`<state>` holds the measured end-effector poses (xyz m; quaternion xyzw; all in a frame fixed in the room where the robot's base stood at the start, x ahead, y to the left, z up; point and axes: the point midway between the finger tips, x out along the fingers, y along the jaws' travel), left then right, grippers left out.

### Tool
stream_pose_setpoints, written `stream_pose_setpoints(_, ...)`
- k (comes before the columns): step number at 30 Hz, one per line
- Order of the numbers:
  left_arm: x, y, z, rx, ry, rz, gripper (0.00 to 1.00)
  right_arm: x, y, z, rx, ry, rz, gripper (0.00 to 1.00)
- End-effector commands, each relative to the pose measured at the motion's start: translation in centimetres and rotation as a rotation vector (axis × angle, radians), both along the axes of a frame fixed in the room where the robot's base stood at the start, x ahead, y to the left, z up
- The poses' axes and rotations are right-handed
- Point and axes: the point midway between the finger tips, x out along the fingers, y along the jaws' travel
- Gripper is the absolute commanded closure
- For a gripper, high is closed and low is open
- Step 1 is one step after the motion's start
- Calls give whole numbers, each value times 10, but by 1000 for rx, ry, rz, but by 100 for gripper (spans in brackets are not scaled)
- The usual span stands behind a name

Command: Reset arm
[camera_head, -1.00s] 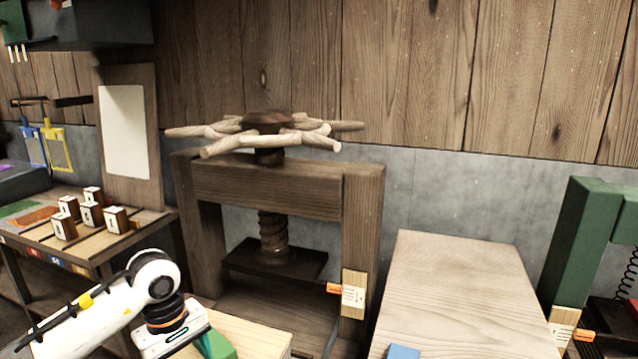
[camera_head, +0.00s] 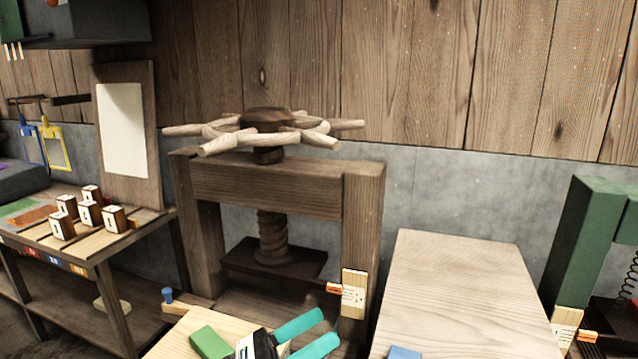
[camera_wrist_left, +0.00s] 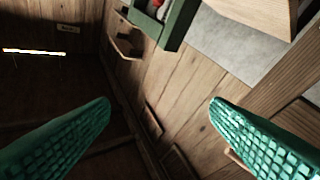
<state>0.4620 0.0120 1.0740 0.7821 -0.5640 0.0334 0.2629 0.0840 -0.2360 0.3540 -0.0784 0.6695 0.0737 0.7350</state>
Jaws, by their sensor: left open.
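My left gripper (camera_head: 312,335) shows at the bottom of the head view, with two teal fingers spread apart and nothing between them. It is over or beside a light wooden block top (camera_head: 180,340), in front of the wooden screw press (camera_head: 265,185). In the left wrist view the two teal textured fingers (camera_wrist_left: 160,125) are wide apart and empty. A green block (camera_head: 209,342) lies on the light wooden top, just left of the gripper. My right gripper does not show.
A side table (camera_head: 102,255) with several small numbered blocks (camera_head: 88,213) stands at the left. A pale wooden board surface (camera_head: 460,290) is right of the press, with a blue piece (camera_head: 404,353) at its front. A green press (camera_head: 585,240) stands at the far right.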

Motion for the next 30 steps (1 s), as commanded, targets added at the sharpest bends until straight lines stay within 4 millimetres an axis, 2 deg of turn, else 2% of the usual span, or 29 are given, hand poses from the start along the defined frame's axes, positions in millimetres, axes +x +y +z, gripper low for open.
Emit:
stream_pose_setpoints(2,12,25,5,-247,232,102,29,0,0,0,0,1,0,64)
stream_pose_setpoints(5,29,67,-8,-544,530,234,29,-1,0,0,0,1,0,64)
stream_pose_setpoints(8,37,111,-44,-830,831,374,29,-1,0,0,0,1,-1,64)
stream_pose_setpoints(11,28,149,-98,-1106,1130,528,29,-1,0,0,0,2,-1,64)
stream_pose_setpoints(12,18,162,-122,-1211,1247,597,29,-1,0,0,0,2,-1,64)
stream_pose_setpoints(14,-1,178,-159,-1362,1415,703,29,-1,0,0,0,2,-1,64)
stream_pose_setpoints(15,-17,186,-181,-1452,1516,775,29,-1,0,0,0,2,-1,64)
stream_pose_setpoints(18,-57,196,-224,-1623,1713,934,29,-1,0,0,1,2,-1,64)
stream_pose_setpoints(21,-95,199,-253,-1747,1858,1075,29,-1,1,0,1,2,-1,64)
stream_pose_setpoints(27,-164,197,-287,-1914,2064,1333,29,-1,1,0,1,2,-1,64)
stream_pose_setpoints(28,-173,197,-290,1912,-2068,-1357,29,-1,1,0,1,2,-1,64)
stream_pose_setpoints(30,-196,195,-296,1832,-1990,-1356,29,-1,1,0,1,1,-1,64)
